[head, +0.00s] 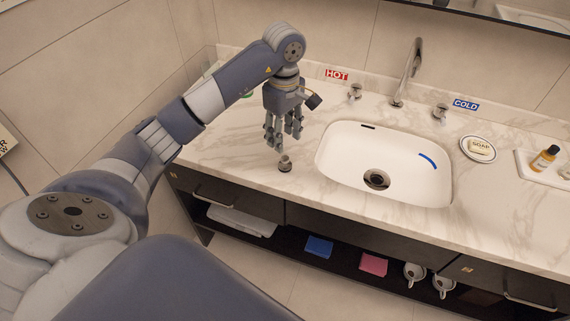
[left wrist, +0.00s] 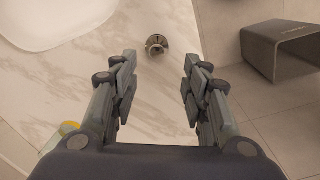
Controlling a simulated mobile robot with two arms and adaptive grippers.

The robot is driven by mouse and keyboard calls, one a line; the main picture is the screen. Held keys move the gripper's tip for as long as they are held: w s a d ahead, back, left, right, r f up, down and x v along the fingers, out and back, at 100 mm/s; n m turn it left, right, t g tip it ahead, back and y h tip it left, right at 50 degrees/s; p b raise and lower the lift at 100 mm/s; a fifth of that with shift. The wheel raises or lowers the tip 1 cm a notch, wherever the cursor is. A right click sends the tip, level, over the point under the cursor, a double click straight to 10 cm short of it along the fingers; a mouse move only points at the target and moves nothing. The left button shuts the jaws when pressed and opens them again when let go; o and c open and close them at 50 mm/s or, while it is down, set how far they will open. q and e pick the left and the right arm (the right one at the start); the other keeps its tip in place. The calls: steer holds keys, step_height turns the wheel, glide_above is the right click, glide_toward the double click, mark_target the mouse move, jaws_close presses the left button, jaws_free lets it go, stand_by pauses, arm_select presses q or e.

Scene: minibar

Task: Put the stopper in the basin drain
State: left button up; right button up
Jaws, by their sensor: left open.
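The stopper (head: 285,164), a small metal plug with a knob, stands on the marble counter left of the basin, near the front edge. It also shows in the left wrist view (left wrist: 157,44), ahead of and between my fingers. The white basin (head: 333,160) is set into the counter, and its dark round drain (head: 376,180) shows open at the bottom. My left gripper (head: 283,143) is open and empty, pointing down above and just behind the stopper, apart from it. In the left wrist view its two fingers (left wrist: 157,75) are spread wide. My right gripper is not in view.
A faucet (head: 408,72) with hot and cold handles stands behind the basin. A soap dish (head: 478,149) and a tray with a small bottle (head: 545,158) are to the right. Below is an open shelf with folded cloths (head: 319,246). The counter around the stopper is clear.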

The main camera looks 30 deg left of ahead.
mark_target(285, 157)
arm_select(q)
step_height(285, 157, down, 4)
steer(key=shift+r+p, duration=0.1)
steer(key=shift+p, duration=0.2)
steer(key=f+p, duration=0.1)
steer(key=f, duration=0.1)
steer(key=f+p, duration=0.1)
steer(key=f, duration=0.1)
steer(key=shift+w+f, duration=0.2)
steer(key=shift+f, duration=0.2)
steer(key=shift+a+f, duration=0.1)
steer(key=shift+f, duration=0.35)
steer(key=shift+c, duration=0.2)
jaws_close()
